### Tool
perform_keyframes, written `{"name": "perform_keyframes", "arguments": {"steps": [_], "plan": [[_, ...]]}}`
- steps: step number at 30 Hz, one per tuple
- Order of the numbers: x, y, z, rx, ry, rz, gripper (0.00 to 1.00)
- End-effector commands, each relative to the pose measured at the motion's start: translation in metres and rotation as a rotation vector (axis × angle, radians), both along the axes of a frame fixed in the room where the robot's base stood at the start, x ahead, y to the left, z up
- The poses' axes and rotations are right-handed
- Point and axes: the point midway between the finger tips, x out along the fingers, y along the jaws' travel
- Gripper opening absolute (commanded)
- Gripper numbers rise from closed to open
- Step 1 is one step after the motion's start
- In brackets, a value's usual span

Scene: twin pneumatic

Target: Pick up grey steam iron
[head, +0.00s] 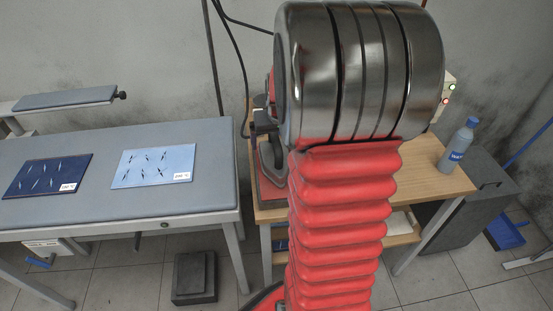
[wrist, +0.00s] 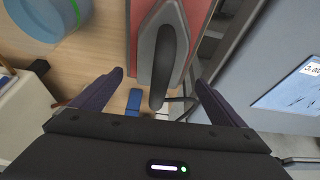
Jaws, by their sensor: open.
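The grey steam iron (wrist: 146,45) lies on a red pad (wrist: 197,18) in the wrist view, its dark handle (wrist: 164,70) running up the middle. My gripper (wrist: 159,78) is open, with one dark finger on each side of the handle's near end. The fingers look apart from the handle; the height between them cannot be judged.
The wooden table (head: 439,180) carries a blue bottle (head: 459,149) at the right. An ironing board (head: 219,178) with a dark blue cloth (head: 48,176) and a light blue cloth (head: 153,166) stands at the left. A pale control box (head: 449,90) with lights is behind.

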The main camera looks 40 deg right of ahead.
Motion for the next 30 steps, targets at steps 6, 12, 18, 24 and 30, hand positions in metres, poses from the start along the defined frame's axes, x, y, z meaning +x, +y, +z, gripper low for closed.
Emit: {"name": "perform_keyframes", "arguments": {"steps": [6, 12, 18, 24, 30], "plan": [[0.002, -0.002, -0.007, 0.001, 0.001, 0.0, 0.94], [0.009, -0.006, -0.029, 0.002, 0.003, -0.001, 0.94], [0.015, -0.01, -0.046, 0.001, 0.001, -0.001, 0.94], [0.016, -0.011, -0.048, 0.0, 0.0, -0.001, 0.94], [0.016, -0.011, -0.048, 0.0, 0.0, -0.001, 0.94]]}}
